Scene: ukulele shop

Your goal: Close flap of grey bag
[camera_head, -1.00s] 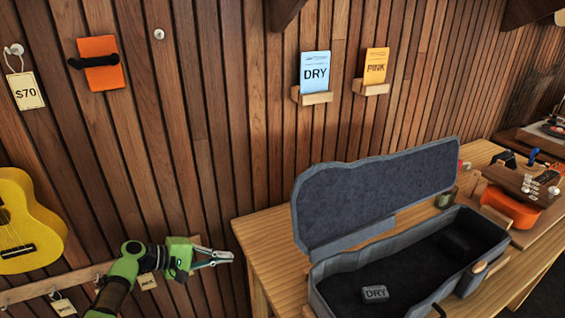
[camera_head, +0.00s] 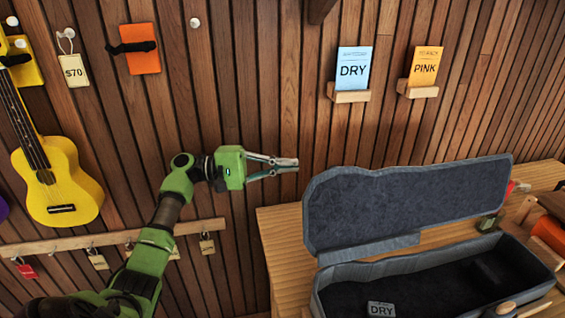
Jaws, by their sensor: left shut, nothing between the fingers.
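The grey bag (camera_head: 330,290) is an instrument case on the wooden table at the lower right. Its flap (camera_head: 410,203) stands up, open, at the back near the wall. A small dark block marked DRY (camera_head: 381,309) lies inside the case at the front. My left gripper (camera_head: 297,162) is green with grey fingers. It is shut and empty, in the air left of the flap's upper left corner and not visibly touching it. My right gripper is not in view.
The wooden table (camera_head: 283,240) has a bare strip left of the case. DRY (camera_head: 353,70) and PINK (camera_head: 425,66) cards stand in wall holders. A yellow ukulele (camera_head: 62,185) hangs at left, above a hook rail (camera_head: 80,247) with tags.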

